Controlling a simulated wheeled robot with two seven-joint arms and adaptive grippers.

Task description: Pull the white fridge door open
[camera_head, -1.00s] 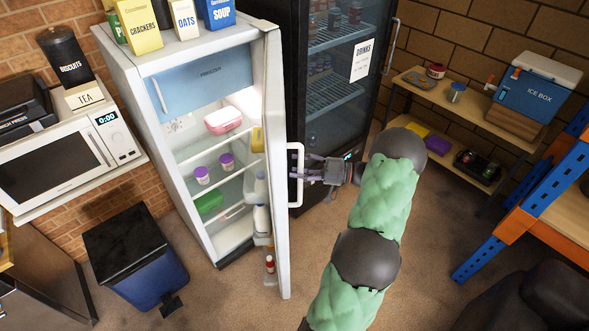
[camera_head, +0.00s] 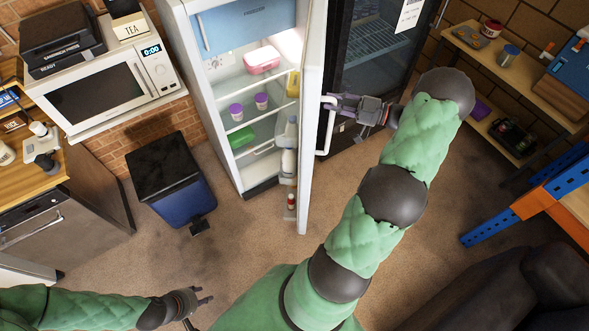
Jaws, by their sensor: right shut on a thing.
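The white fridge (camera_head: 188,88) stands at upper centre with its door (camera_head: 309,110) swung wide open, seen nearly edge-on. A white upright handle (camera_head: 326,148) is on the door's outer face. My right gripper (camera_head: 334,104) is shut on the upper part of this handle. My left gripper (camera_head: 203,306) is low at the left, away from the fridge, with its fingers apart and nothing between them.
A pedal bin (camera_head: 168,182) stands left of the fridge, near a microwave (camera_head: 103,90). A dark glass-door drinks fridge (camera_head: 372,60) stands close behind the white door. A low shelf (camera_head: 500,75) is at right. The floor below the door is bare.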

